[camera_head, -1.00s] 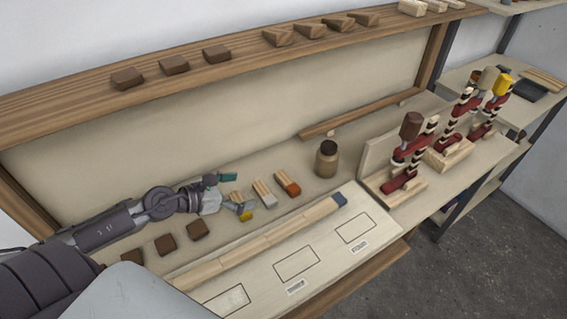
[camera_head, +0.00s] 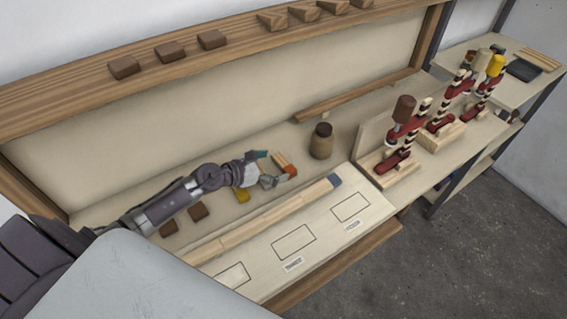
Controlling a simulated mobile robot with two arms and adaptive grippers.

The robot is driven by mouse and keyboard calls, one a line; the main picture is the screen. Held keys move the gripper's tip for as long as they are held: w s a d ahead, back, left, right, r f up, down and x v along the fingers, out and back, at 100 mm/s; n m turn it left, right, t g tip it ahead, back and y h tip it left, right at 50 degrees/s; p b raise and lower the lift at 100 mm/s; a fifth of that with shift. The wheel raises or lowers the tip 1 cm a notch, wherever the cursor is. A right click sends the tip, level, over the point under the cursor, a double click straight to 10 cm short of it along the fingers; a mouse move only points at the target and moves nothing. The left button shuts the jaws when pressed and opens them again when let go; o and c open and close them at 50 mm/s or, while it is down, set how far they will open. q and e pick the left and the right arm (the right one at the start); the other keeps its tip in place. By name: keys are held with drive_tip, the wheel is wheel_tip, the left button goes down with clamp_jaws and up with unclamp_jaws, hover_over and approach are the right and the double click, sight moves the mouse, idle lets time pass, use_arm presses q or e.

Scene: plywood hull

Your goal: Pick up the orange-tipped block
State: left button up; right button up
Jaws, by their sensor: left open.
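The orange-tipped block (camera_head: 291,170) lies on the bench, its wooden part pointing away and its orange end toward me. My left gripper (camera_head: 274,167) is open and comes in from the left, low over the bench. Its fingertips are right beside the block in the picture and cover part of its surroundings. I cannot tell whether they touch it. A yellow-tipped block (camera_head: 242,195) shows below the gripper, and a grey-tipped block (camera_head: 268,182) is partly hidden by it. My right gripper is not in view.
A long wooden strip with a blue-grey end (camera_head: 334,181) and a board with outlined boxes (camera_head: 293,242) lie in front. A brown jar (camera_head: 321,146) stands right of the block. Brown blocks (camera_head: 197,211) lie below my arm.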

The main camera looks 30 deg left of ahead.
sight(284, 165)
use_arm(q)
drive_tip(key=x, duration=0.2)
drive_tip(key=shift+w+d+f, duration=0.15)
drive_tip(key=shift+w+f, duration=0.05)
drive_tip(key=shift+w, duration=0.1)
drive_tip(key=shift+s, duration=0.1)
drive_tip(key=c, duration=0.7)
drive_tip(key=shift+c, duration=0.2)
